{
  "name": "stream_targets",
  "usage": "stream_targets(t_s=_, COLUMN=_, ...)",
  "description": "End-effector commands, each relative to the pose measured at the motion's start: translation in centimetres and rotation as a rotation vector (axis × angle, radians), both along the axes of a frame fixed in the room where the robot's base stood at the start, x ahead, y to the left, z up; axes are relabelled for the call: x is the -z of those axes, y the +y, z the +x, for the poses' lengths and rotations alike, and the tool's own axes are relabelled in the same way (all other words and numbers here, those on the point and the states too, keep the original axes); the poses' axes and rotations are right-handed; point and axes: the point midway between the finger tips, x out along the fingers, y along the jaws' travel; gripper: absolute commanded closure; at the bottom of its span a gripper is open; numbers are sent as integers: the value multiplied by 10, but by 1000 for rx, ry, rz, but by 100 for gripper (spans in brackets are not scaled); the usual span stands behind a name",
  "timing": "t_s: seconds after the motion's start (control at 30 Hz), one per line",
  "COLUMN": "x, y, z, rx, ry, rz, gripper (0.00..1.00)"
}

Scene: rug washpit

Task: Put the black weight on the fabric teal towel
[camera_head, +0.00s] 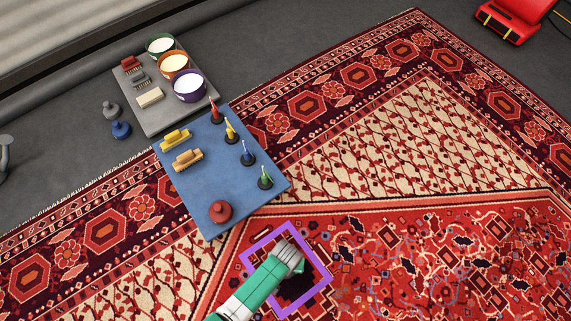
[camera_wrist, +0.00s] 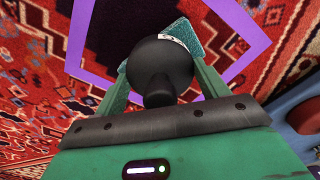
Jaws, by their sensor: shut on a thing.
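The black weight (camera_wrist: 163,66), round with a knob, is between the fingers of my gripper (camera_wrist: 158,72) in the wrist view. My gripper is shut on it. A speckled teal patch (camera_wrist: 181,31), which looks like the teal towel, shows past the weight, mostly hidden by it. I cannot tell whether the weight touches it. In the head view my gripper (camera_head: 294,264) is over the purple square outline (camera_head: 317,256) on the red rug. The weight and towel cannot be made out there.
A blue board (camera_head: 206,194) left of the gripper holds a red weight (camera_head: 219,211), two yellowish brushes and several coloured bottles. A grey board (camera_head: 190,117) behind it holds bowls and brushes. Blue (camera_head: 121,130) and grey (camera_head: 111,110) weights stand beside it. The rug at right is clear.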

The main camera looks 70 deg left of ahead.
Motion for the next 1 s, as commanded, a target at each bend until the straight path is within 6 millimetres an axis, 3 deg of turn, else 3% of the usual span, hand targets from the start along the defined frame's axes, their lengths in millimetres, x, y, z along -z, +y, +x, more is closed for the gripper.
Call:
stream_targets(t_s=0.2, x=1, y=0, z=1, rx=0, ry=-1, rz=0, gripper=85)
stream_targets(t_s=0.23, x=2, y=0, z=0, rx=0, ry=0, rz=0, gripper=25)
stream_targets(t_s=0.33, x=2, y=0, z=0, rx=0, ry=0, rz=0, gripper=6)
stream_targets(t_s=0.67, x=-6, y=0, z=0, rx=0, ry=0, rz=0, gripper=5)
stream_targets(t_s=1.0, x=-90, y=0, z=0, rx=1, ry=0, rz=1, gripper=5)
